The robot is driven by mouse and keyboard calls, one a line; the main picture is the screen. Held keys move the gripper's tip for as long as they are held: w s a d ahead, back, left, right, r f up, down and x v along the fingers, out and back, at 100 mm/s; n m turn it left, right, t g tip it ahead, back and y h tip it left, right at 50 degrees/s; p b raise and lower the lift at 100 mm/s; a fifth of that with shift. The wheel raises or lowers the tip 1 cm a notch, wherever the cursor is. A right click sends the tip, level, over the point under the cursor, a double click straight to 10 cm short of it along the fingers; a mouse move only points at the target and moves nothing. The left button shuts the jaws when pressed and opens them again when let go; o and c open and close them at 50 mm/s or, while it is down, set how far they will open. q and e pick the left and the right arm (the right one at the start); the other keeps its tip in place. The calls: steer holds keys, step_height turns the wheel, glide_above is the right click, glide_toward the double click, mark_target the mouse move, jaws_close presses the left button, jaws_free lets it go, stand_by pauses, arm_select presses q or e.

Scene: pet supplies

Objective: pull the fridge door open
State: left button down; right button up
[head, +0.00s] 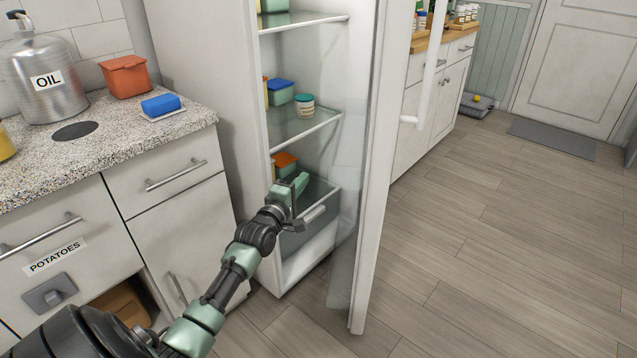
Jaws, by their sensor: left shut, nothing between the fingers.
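The fridge (205,70) stands in the middle of the head view, and its white door (372,190) is swung open to the right. A long white handle (421,75) shows on the door's outer side. Glass shelves inside hold a blue-lidded tub (280,91), a small jar (304,105) and an orange container (284,163). My left gripper (297,187) is in front of the lower shelf, at the fridge opening, between the cabinet side and the door. My right gripper is not in view.
A speckled counter (95,150) on the left carries an oil can (48,85), an orange pot (126,77) and a blue sponge (161,104). Another cabinet (415,125) stands behind the door. The wooden floor (480,260) on the right is clear.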

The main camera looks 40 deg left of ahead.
arm_select(q)
steer(key=w+d, duration=0.1)
steer(key=w, duration=0.1)
steer(key=w+d, duration=0.1)
steer(key=d, duration=0.1)
steer(key=shift+w, duration=0.4)
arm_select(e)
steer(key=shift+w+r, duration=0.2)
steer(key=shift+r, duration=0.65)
arm_select(q)
steer(key=shift+d, duration=0.2)
